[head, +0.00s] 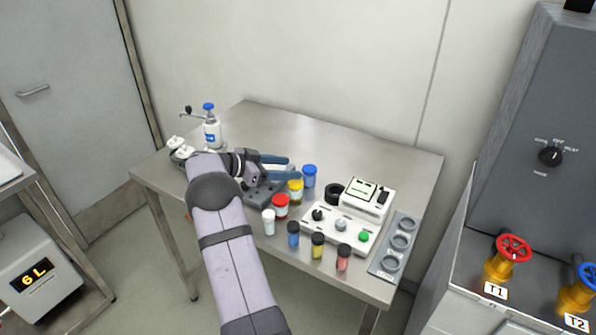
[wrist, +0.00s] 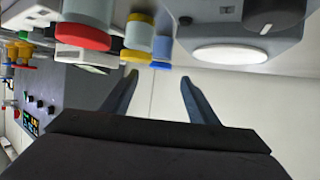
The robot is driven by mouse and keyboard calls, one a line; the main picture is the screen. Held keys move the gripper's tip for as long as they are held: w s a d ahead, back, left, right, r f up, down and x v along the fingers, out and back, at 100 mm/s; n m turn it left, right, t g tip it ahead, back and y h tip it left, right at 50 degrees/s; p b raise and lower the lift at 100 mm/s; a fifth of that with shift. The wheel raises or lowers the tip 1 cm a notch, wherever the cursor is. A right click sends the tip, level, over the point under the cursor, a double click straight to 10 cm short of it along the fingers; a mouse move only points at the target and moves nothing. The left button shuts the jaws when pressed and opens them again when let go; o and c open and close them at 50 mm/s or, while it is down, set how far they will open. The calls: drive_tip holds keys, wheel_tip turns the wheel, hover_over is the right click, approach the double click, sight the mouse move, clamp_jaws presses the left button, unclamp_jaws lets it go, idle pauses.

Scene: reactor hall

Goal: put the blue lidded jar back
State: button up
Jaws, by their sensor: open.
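The blue lidded jar (head: 309,172) stands upright on the steel table, behind the yellow lidded jar (head: 296,187) and the red lidded jar (head: 281,205). My gripper (head: 288,167) is open, its dark blue fingers pointing right, just left of the blue lidded jar. In the wrist view the picture is turned over. There the blue lid (wrist: 161,65) shows just beyond the open fingertips (wrist: 159,80), in line with the gap between them. Nothing shows between the fingers. How far the fingers are from the jar is hard to tell.
On the steel table (head: 300,137) are a white console (head: 340,226) with knobs, a black ring (head: 334,193), several small vials (head: 318,246), and a grey rack (head: 382,264) with round holders at the right. The table's back is clear.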

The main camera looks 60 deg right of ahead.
drive_tip(key=shift+v, duration=1.45)
